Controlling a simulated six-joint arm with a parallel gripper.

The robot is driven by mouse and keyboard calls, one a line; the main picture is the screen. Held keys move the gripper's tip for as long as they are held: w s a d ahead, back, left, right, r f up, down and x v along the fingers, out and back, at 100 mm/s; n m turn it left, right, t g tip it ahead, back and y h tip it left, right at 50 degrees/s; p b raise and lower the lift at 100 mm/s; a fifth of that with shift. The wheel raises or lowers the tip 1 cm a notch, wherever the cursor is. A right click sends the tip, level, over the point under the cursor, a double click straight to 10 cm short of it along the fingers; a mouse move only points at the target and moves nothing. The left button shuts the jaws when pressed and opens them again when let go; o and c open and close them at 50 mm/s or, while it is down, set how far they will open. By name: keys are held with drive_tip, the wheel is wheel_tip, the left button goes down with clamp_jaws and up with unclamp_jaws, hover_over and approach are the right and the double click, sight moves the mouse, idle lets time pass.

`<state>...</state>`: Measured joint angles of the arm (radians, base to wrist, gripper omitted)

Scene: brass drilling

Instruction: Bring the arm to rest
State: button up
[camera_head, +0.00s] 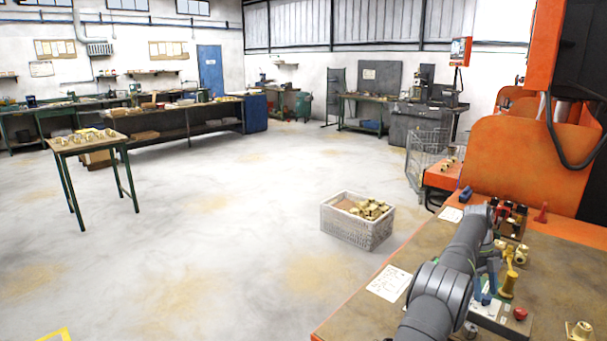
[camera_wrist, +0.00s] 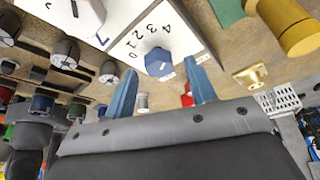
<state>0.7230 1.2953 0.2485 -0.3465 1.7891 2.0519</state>
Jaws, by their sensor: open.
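My arm reaches over the workbench (camera_head: 365,317) at the right of the head view. My gripper (camera_wrist: 165,82) shows in the wrist view with two blue fingers spread apart, open and with nothing held between them. A blue knob (camera_wrist: 159,62) on a white panel (camera_wrist: 140,30) with printed numbers lies beyond the fingertips; I cannot tell the exact gap. In the head view my arm partly hides the gripper and the control box (camera_head: 500,316) beside it.
A brass-coloured cylinder (camera_wrist: 290,28) stands near the panel. A red button (camera_head: 520,314) sits on the control box. The orange machine (camera_head: 535,165) rises behind the bench. A crate (camera_head: 345,226) of brass parts stands on the floor, with free floor around it.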

idle(0.3)
